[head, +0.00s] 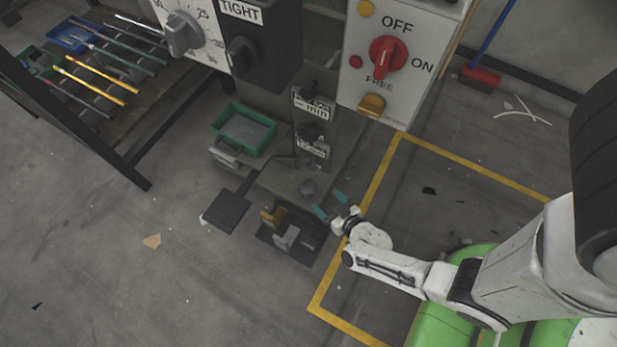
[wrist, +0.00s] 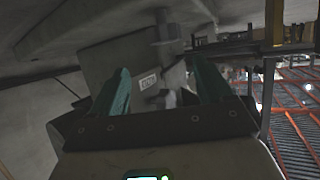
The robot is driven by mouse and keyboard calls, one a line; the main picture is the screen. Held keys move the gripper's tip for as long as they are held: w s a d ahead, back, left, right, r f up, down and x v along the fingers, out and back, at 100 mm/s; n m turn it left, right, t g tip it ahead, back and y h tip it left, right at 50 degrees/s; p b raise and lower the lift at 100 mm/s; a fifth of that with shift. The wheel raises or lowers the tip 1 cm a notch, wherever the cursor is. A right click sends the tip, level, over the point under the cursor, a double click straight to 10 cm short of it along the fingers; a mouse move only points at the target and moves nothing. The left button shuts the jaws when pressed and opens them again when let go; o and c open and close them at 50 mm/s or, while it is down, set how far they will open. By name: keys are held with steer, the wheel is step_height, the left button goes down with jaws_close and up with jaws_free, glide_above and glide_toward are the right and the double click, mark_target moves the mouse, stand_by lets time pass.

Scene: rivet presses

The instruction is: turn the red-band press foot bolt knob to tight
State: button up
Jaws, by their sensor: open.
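My gripper (head: 331,205), with two teal fingers, is open and empty beside the grey press foot (head: 283,185) in the head view. A small round grey knob (head: 307,187) sits on that foot, just left of the fingers and apart from them. In the wrist view the open fingers (wrist: 160,88) frame a grey upright part (wrist: 166,52) and a small white label (wrist: 149,82) farther off. I cannot read the label or tell whether the part is the foot bolt knob. A black knob (head: 241,55) sits under a TIGHT sign (head: 241,11). No red band shows clearly.
A panel with a red OFF/ON/FREE switch (head: 386,57) hangs above my gripper. A green bin (head: 243,130) and dark pedal (head: 226,211) are left of the press. A tool rack (head: 100,70) stands upper left. A yellow floor line (head: 376,185) runs beside my arm.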

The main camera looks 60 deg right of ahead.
mark_target(309, 188)
steer(key=shift+n, duration=0.3)
steer(key=b+x, duration=0.2)
steer(key=x, duration=0.1)
steer(key=b+x, duration=0.2)
steer(key=x, duration=0.1)
steer(key=a+b+x, duration=0.1)
steer(key=x, duration=0.2)
steer(key=shift+w+d+f+b, duration=0.1)
steer(key=shift+w+f+b, duration=0.1)
steer(key=shift+f+b, duration=0.15)
steer(key=shift+w+d+b, duration=0.3)
steer(key=shift+w+b, duration=0.15)
steer(key=shift+w, duration=0.2)
steer(key=shift+c, duration=0.4)
